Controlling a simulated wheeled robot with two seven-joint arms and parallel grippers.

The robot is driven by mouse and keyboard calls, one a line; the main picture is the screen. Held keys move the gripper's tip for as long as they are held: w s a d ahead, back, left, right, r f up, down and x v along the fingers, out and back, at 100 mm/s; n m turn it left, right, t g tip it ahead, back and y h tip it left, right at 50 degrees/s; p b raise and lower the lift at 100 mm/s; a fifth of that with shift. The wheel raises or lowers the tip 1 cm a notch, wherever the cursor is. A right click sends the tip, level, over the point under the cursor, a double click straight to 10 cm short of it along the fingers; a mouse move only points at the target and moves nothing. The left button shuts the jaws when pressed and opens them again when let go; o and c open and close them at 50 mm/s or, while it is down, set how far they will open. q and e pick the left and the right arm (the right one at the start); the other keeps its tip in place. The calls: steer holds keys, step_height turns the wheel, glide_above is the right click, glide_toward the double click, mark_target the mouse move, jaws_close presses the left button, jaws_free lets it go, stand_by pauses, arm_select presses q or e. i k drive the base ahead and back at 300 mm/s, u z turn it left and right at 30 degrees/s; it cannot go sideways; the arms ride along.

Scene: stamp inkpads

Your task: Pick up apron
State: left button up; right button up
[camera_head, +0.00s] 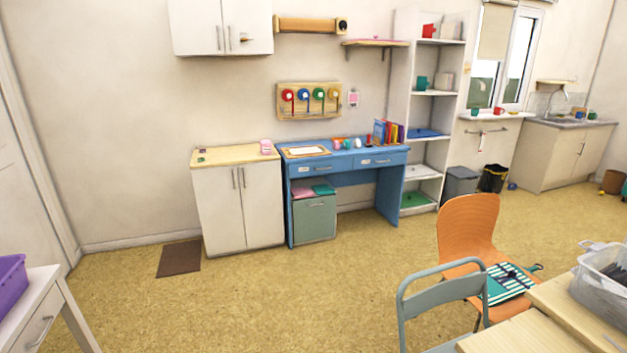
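A folded teal-and-white striped cloth with dark straps (508,283), which looks like the apron, lies on the seat of the orange chair (468,228) at the lower right. The grey-green chair (443,285) stands in front and its back frame overlaps the cloth's left edge. The wooden table (545,320) hides part of the area below it. Neither of my grippers is in view.
A clear plastic bin (603,275) stands on the table at the right edge. A blue desk (345,160) and white cabinet (240,205) line the back wall. A white table with a purple tub (10,285) is at lower left. The middle floor is open, with a brown mat (179,258).

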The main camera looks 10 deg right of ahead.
mark_target(507, 281)
steer(key=i, duration=4)
steer(key=z, duration=2.3)
steer(key=i, duration=3.25)
steer(key=z, duration=0.5)
steer(key=i, duration=1.5)
